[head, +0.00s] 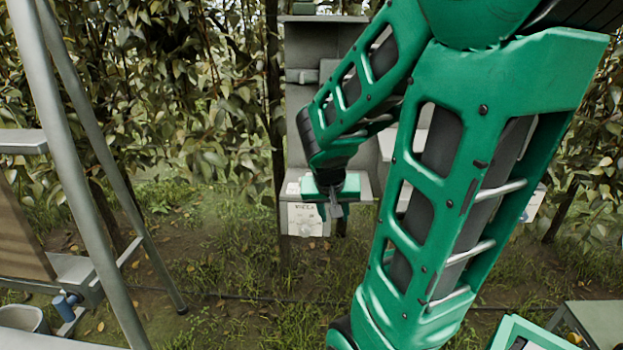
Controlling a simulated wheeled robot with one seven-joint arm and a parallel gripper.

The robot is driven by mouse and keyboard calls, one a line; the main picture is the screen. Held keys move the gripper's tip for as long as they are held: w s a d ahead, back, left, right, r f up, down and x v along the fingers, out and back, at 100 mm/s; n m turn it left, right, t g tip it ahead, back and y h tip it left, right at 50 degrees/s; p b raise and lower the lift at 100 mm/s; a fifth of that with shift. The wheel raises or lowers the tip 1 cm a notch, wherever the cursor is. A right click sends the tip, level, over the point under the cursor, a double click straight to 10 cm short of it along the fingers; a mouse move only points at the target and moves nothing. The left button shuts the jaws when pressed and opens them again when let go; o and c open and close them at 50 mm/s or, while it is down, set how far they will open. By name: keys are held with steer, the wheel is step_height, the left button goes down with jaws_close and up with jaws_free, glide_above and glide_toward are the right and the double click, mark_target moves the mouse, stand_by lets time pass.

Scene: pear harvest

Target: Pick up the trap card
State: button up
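My arm reaches from the upper right down to a grey stand, and my gripper (334,210) points down at the front of the stand's small shelf. The gripper is small here, and I cannot tell whether its fingers are open or shut or whether they hold anything. I cannot make out the trap card for certain. A small pale patch (293,188) lies on the shelf to the left of my gripper, but it is too small to identify. My arm hides much of the stand's right side.
A green-rimmed crate (513,330) is at bottom right. Grass lies open between.

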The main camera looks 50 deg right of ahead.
steer(key=w+d+t+h, duration=0.1)
steer(key=w+d+t, duration=0.1)
steer(key=w, duration=0.3)
steer(key=w+d+t+h, duration=0.2)
steer(key=w+d, duration=0.2)
steer(key=w, duration=0.1)
steer(key=w+d+t+h, duration=0.2)
steer(key=w+d, duration=0.1)
steer(key=w, duration=0.2)
steer(key=shift+w+d+r, duration=0.15)
steer(key=shift+r, duration=0.15)
steer(key=x, duration=1)
steer(key=shift+w+d+r, duration=0.25)
steer(key=shift+w+d, duration=0.05)
steer(key=shift+d, duration=0.1)
steer(key=shift+c, duration=0.6)
jaws_close()
